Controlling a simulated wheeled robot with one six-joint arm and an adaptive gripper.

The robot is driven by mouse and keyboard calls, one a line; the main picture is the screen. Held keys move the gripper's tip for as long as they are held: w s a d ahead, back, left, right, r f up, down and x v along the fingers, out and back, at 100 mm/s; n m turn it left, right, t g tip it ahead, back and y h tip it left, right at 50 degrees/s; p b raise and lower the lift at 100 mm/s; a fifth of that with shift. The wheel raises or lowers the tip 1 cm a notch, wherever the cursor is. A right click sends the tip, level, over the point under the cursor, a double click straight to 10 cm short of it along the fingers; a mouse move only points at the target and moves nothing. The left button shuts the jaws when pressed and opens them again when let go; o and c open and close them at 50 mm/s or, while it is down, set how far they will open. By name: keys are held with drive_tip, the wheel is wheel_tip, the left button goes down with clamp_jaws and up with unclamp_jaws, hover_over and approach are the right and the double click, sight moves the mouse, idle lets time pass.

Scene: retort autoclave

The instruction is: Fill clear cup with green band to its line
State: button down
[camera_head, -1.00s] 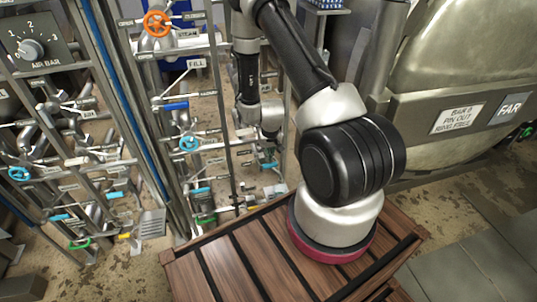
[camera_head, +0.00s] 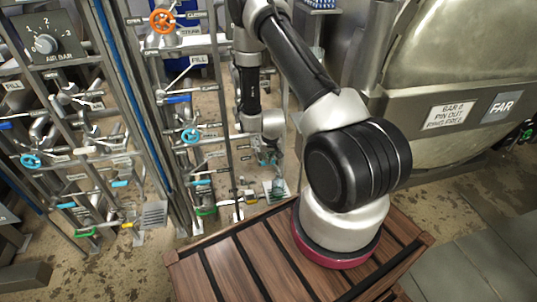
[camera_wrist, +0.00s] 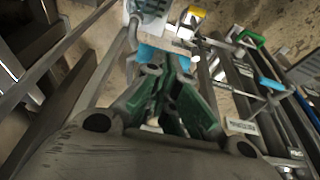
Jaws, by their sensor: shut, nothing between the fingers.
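My gripper (camera_head: 268,157) hangs at the end of my arm in front of the pipe rack, low in the middle of the head view. In the wrist view its green-padded fingers (camera_wrist: 174,78) come together with nothing visible held between them. A light blue part (camera_wrist: 150,54) shows just beyond the fingers, partly hidden by them; I cannot tell what it is. A lever marked FILL (camera_head: 198,60) is on the rack above and left of my gripper.
The rack carries an orange handwheel (camera_head: 162,20), a blue handwheel (camera_head: 190,136) and several levers. An air dial (camera_head: 45,44) is at upper left. A large metal vessel (camera_head: 450,60) stands at right. A yellow-tipped part (camera_wrist: 192,17) lies ahead in the wrist view.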

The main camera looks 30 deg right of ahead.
drive_tip(key=shift+s+a+f, duration=0.1)
drive_tip(key=shift+s+f, duration=0.25)
drive_tip(key=shift+f, duration=0.5)
drive_tip(key=shift+s+a+f, duration=0.1)
drive_tip(key=shift+s+f, duration=0.25)
drive_tip(key=shift+f, duration=0.7)
drive_tip(key=shift+s+f, duration=0.1)
drive_tip(key=shift+s, duration=0.15)
idle(5.8)
